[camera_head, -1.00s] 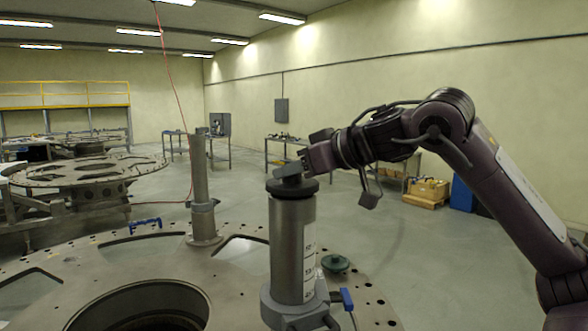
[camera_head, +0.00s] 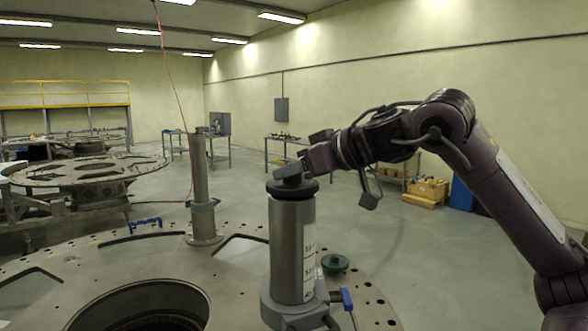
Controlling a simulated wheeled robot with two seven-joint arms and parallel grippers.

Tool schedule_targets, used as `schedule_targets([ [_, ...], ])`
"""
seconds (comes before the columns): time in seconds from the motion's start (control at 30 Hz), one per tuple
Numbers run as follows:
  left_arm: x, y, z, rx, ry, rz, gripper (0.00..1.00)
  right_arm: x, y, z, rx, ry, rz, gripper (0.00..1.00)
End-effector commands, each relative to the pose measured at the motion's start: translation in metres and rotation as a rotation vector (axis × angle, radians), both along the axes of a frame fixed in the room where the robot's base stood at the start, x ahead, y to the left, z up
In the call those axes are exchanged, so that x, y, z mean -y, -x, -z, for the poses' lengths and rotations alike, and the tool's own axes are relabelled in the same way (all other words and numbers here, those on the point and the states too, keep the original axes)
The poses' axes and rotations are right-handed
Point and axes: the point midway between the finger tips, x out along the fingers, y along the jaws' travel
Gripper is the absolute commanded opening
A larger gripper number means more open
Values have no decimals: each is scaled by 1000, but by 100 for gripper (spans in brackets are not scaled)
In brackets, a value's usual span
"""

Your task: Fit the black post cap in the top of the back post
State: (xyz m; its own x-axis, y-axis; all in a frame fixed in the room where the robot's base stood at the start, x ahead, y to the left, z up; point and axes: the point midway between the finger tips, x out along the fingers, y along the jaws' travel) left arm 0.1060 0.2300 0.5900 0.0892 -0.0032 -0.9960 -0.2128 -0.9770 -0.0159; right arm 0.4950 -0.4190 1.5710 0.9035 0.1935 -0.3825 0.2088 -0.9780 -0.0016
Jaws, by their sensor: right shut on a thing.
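The black post cap (camera_head: 285,189) is a dark disc with a raised block on it. It is at the top of the nearer, thick grey post (camera_head: 286,235), level and in line with it. From here I cannot tell whether it is fully seated. My right gripper (camera_head: 296,172) comes in from the right and is shut on the cap's raised block; the fingertips are small and partly hidden. A second, thinner grey post (camera_head: 199,170) stands farther back to the left, with a collar partway up. My left gripper is not in view.
Both posts stand on a round turret plate (camera_head: 120,262) with holes and large openings. A blue-handled clamp (camera_head: 346,299) is at the near post's base. A dark green knob-like part (camera_head: 335,263) and a blue handle (camera_head: 146,223) lie on the plate.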

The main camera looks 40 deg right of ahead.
Motion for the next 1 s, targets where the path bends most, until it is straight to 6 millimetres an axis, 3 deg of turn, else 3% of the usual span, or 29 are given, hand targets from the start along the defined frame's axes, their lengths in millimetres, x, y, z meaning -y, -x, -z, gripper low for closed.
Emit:
schedule_targets([
  [0.77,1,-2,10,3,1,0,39,0,0,11,2,0,0,4],
  [0.8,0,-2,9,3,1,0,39,0,0,10,2,0,0,37],
  [0.83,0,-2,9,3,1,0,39,0,0,10,2,0,0,41],
  [1.0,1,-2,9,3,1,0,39,0,0,10,1,0,0,41],
])
